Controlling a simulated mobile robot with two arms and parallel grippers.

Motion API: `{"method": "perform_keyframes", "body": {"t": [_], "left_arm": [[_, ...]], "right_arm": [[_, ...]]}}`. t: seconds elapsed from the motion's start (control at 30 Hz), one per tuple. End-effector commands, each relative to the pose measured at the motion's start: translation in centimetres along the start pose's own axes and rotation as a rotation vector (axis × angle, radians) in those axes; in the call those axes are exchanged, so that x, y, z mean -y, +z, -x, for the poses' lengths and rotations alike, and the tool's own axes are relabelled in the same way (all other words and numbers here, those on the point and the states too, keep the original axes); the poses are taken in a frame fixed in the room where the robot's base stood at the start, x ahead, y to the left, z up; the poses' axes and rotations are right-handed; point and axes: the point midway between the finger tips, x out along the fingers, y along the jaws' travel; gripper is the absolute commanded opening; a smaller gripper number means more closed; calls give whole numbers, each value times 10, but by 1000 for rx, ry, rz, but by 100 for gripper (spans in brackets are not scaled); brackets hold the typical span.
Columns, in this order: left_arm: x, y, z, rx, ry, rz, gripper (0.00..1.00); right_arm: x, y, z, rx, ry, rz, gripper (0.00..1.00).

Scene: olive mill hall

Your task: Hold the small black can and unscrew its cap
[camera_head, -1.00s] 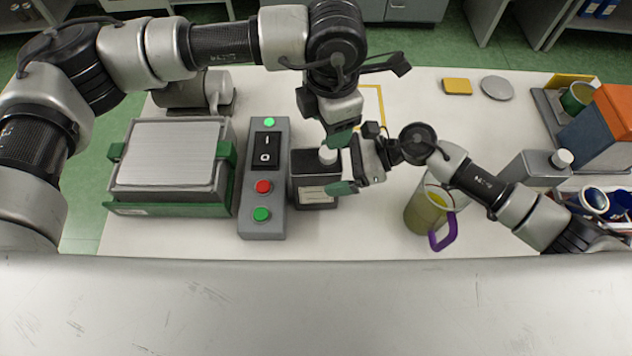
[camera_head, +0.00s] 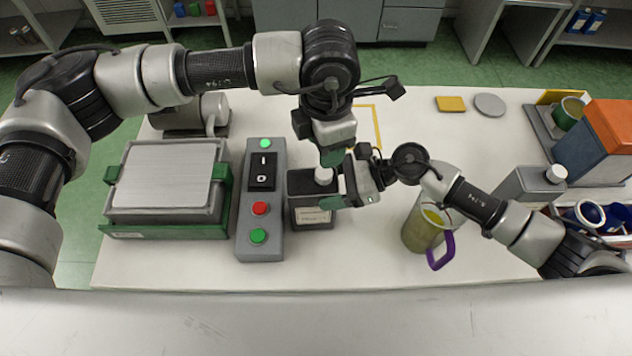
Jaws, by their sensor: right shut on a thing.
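The small black can (camera_head: 304,187) stands upright on the white table, a pale label on its near side and a white cap (camera_head: 323,176) on top. My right gripper (camera_head: 335,184) reaches in from the right and is shut on the can's upper right part. Its near green finger lies against the can; the far finger is partly hidden. My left gripper (camera_head: 331,157) points down just behind and above the cap. Its fingers overlap with the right gripper in the picture, so its opening and any contact with the cap are unclear.
A grey control box (camera_head: 261,222) with buttons stands close left of the can, beside a green-framed machine (camera_head: 168,180). A jug with a purple handle (camera_head: 424,228) stands under my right arm. A grey can (camera_head: 531,184) with a white cap is further right.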

Motion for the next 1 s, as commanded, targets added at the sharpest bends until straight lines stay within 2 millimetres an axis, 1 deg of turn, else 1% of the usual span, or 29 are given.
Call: {"method": "perform_keyframes", "body": {"t": [0.17, 0.4, 0.5, 0.6, 0.7, 0.83, 0.93, 1.0], "left_arm": [[1, 0, 0, 0, -1, -217, 45], [1, 0, 0, 0, -1, -673, 45], [1, 0, 0, 1, -2, -842, 45], [0, 0, 0, 0, -1, -974, 45], [0, 0, 0, 0, -1, -1067, 45], [0, 0, -2, 0, -2, -1128, 45], [0, 0, -9, 0, -4, -1140, 45], [0, 0, -18, 0, -4, -1141, 45]], "right_arm": [[0, 0, 0, 0, -1, -1, 0], [0, 0, 0, 0, -1, -1, 0], [0, 0, 0, 0, -1, -1, 0], [0, 0, 0, 0, -1, -1, 0], [0, 0, 0, 0, -1, -1, 0], [0, 0, 0, 0, -1, -1, 0], [0, 0, 0, 0, -1, -1, 0], [0, 0, 0, 0, -1, -1, 0]]}}
